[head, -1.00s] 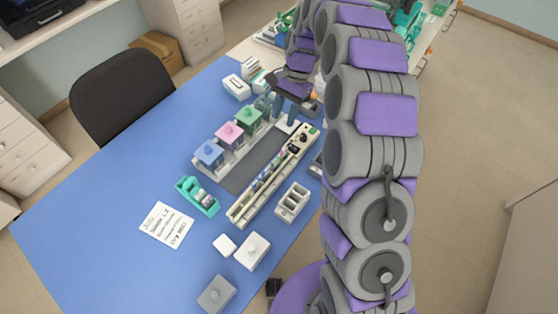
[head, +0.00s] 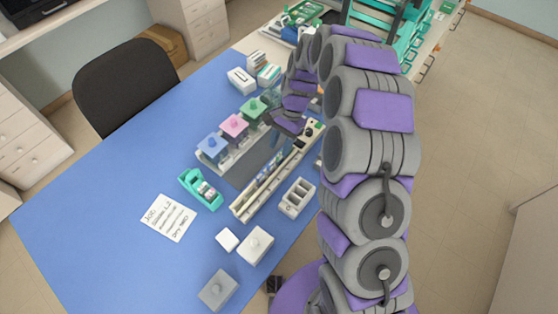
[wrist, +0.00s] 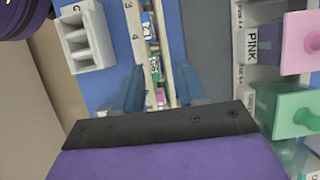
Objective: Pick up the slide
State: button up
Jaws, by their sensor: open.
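My gripper (wrist: 158,88) is open, its two blue fingers pointing down over a long cream tray (wrist: 134,30) in the wrist view. Small coloured items, perhaps slides, lie in the tray's channel (wrist: 155,68) between the fingers. I cannot make out one slide for certain, and nothing is visibly held. In the head view, my gripper (head: 279,141) is above the middle to far part of the tray (head: 238,212), beside the staining jars. My arm and gripper hide part of the tray there.
Blue (head: 210,146), pink (head: 235,126) and green (head: 252,108) lidded jars stand beside a grey strip. A white slotted holder (head: 298,197) is on the tray's other side. A teal holder (head: 200,190) and a note card (head: 168,217) lie left. The blue table's left side is clear.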

aim_at(280, 153)
jog(key=x, duration=0.1)
jog(key=d+x, duration=0.1)
jog(key=x, duration=0.1)
jog(key=shift+s+a+f, duration=0.15)
jog(key=shift+a+f, duration=0.05)
jog(key=shift+f, duration=0.2)
grip_shut()
